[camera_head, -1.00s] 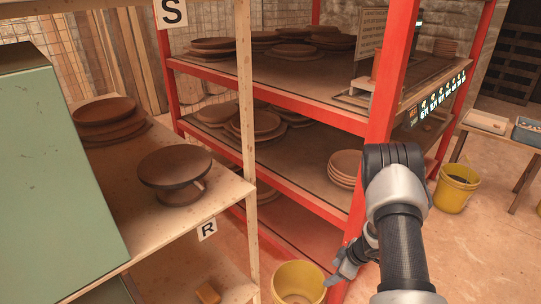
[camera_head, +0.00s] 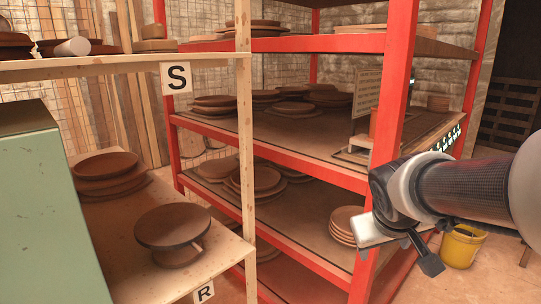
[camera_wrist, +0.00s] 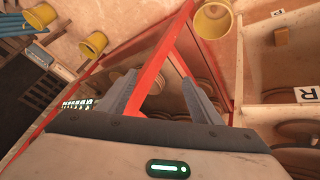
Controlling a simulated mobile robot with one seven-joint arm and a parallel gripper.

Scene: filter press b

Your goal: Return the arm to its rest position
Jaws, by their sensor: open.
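My arm comes in from the right edge in the head view, bent, with its wrist in front of the red rack's (camera_head: 395,95) front post. My gripper (camera_wrist: 158,84) is open in the wrist view, with its two grey fingers spread wide apart and nothing between them. Beyond the fingers, the red rack's post and shelf edges show, with apparent clearance. In the head view the hand is turned partly away and its fingers are only partly seen.
A wooden shelf at left holds a dark plate on a stand (camera_head: 172,228) and stacked plates (camera_head: 107,170). A green box (camera_head: 55,210) stands beside them. The red rack carries several plate stacks. A yellow bucket (camera_head: 461,246) stands on the floor at right.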

